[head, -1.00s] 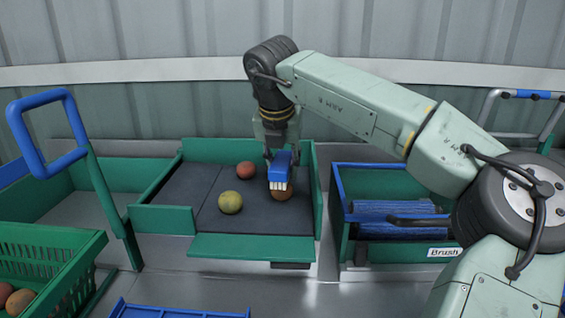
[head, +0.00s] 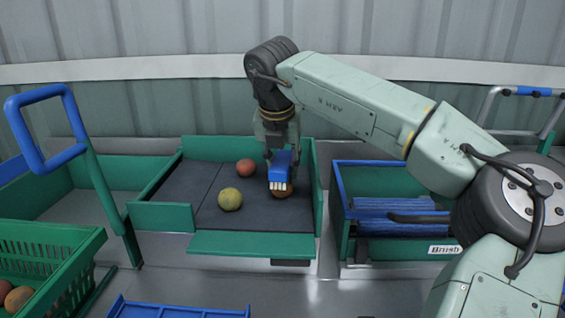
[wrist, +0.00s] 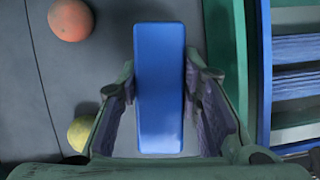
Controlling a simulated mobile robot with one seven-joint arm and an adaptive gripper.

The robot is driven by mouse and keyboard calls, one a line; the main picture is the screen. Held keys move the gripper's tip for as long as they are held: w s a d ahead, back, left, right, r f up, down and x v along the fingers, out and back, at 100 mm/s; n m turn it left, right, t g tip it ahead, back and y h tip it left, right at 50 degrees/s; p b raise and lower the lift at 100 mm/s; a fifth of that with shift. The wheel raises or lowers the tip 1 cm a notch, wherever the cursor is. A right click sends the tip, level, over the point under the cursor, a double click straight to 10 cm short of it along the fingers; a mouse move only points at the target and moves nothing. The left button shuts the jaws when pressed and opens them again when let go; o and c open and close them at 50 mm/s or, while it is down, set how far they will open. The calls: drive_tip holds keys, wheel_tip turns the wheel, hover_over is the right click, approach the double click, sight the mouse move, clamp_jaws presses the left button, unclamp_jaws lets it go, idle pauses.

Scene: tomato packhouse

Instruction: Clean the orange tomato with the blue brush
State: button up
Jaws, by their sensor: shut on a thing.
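My gripper (wrist: 160,98) is shut on the blue brush (wrist: 159,60), which also shows in the head view (head: 281,165). An orange-red tomato (head: 246,168) lies behind and to the left on the dark mat. A yellow-green tomato (head: 230,199) lies to the left of the brush.
The tomatoes lie in a green-walled tray (head: 162,217) with a dark floor. To the right is a bin labelled Brush (head: 400,249), with blue ribbed contents. A green crate (head: 50,252) at the left holds tomatoes. A blue tray edge (head: 180,311) shows at the front.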

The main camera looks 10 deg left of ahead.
drive_tip(key=shift+w+p, duration=0.5)
drive_tip(key=shift+w, duration=0.55)
drive_tip(key=shift+s+d+b, duration=0.1)
drive_tip(key=shift+s+b, duration=1.35)
drive_tip(key=shift+s, duration=0.8)
drive_tip(key=shift+w+p, duration=1.25)
drive_tip(key=shift+w, duration=0.95)
drive_tip(key=shift+s, duration=0.1)
